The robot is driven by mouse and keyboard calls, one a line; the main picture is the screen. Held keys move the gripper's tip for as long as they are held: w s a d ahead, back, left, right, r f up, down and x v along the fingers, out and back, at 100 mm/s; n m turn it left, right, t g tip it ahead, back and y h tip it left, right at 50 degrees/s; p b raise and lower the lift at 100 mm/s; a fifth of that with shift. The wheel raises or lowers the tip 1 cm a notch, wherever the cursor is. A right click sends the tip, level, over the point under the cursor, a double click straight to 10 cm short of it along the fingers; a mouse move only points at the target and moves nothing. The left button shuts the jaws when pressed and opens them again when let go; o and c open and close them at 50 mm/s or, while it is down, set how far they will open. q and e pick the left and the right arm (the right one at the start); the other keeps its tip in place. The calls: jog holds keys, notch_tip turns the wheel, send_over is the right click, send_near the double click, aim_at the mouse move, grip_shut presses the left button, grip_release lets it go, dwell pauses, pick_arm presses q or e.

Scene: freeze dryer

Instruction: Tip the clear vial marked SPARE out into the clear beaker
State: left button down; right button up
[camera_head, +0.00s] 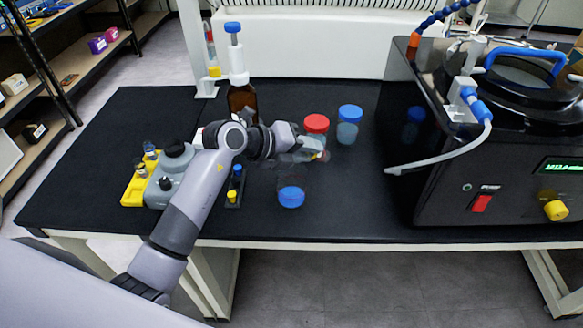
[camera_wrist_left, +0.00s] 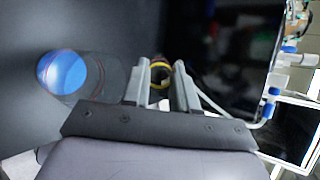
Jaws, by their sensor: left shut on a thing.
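My left gripper (camera_head: 312,150) is shut on a small clear vial with a yellow ring, which shows between the fingers in the left wrist view (camera_wrist_left: 160,72). The vial's marking cannot be read, and the fingers partly hide it. A clear-walled beaker (camera_head: 291,196) with a blue disc-like content stands on the black bench, in front of and a little left of the gripper. It also shows in the left wrist view (camera_wrist_left: 62,74), left of the fingers and apart from the vial. My right gripper is not in view.
A red-topped container (camera_head: 316,123) and a blue-topped one (camera_head: 349,113) stand just behind the gripper. A brown bottle (camera_head: 243,97), a grey device (camera_head: 172,165), a yellow holder (camera_head: 136,187) and a small rack (camera_head: 234,188) are left. The black freeze dryer (camera_head: 450,190) stands right. The bench front is clear.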

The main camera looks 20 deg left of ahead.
aim_at(326, 151)
pick_arm(q)
jog(key=shift+w+g+y, duration=0.1)
jog(key=shift+g+y, duration=0.4)
jog(key=shift+y, duration=0.3)
jog(key=shift+w+d+r+g+y, duration=0.15)
jog(key=shift+d+r+g+y, duration=0.1)
jog(key=shift+r+g+y, duration=0.4)
jog(key=shift+w+d+f+m+g+y, duration=0.1)
jog(key=shift+w+d+f+g+y, duration=0.25)
jog(key=shift+f, duration=0.2)
jog(key=shift+w+d+f+m+g+y, duration=0.1)
jog(key=shift+w+d+f+g+y, duration=0.2)
jog(key=shift+d+f+y, duration=0.25)
jog(key=shift+w+d+f+m+g+y, duration=0.1)
jog(key=shift+w+d+f+g+y, duration=0.15)
jog(key=shift+d+f+g+y, duration=0.25)
jog(key=shift+w+d+f+y, duration=0.15)
jog(key=shift+w+d+y, duration=0.05)
jog(key=shift+w+y, duration=0.15)
jog(key=d+g+y+b, duration=0.1)
jog(key=b, duration=0.1)
jog(key=w+d+g+y+b, duration=0.1)
jog(key=b, duration=0.1)
jog(key=shift+w+f, duration=0.2)
jog(key=shift+f, duration=0.05)
